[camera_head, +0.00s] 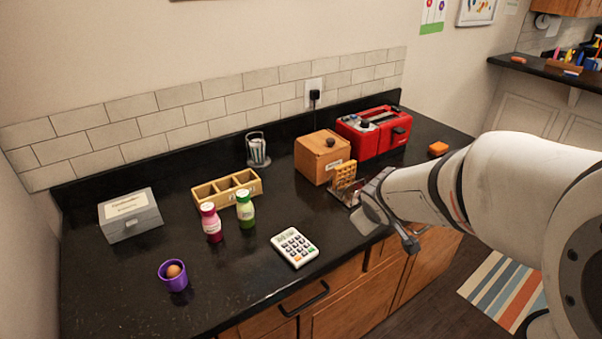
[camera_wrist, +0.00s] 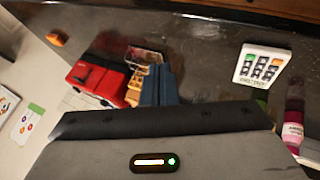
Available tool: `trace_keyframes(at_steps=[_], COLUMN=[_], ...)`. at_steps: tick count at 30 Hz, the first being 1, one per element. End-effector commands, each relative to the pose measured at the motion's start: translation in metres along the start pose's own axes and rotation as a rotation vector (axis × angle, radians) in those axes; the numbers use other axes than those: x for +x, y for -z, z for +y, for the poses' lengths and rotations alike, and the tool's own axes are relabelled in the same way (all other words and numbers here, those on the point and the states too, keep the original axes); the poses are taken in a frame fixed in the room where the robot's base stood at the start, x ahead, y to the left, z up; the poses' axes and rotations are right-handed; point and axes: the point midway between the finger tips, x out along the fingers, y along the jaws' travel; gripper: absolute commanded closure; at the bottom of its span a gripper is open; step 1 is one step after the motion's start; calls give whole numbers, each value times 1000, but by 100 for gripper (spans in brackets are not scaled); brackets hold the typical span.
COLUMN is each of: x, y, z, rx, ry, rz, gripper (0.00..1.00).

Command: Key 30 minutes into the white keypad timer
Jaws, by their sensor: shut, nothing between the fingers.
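The white keypad timer (camera_head: 295,247) lies on the black counter near its front edge, with dark keys plus one green and one orange key. In the wrist view the timer (camera_wrist: 262,66) is at the right, keys showing; its display is too small to read. My gripper (camera_head: 368,214) is to the right of the timer and apart from it, near the counter's front edge. In the wrist view my gripper (camera_wrist: 158,72) has its fingers together with nothing between them.
Pink (camera_head: 211,223) and green (camera_head: 245,209) bottles stand behind the timer. A purple cup (camera_head: 173,281) is to its left. The counter around the timer is clear.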

Motion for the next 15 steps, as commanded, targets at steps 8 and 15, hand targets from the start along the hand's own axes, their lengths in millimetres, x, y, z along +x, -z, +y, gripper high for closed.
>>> trace_keyframes(at_steps=[8, 15], x=[31, 35], y=[116, 133], z=[-53, -100], rx=[-524, -699], ry=[210, 374], rz=[385, 536], gripper=[100, 100])
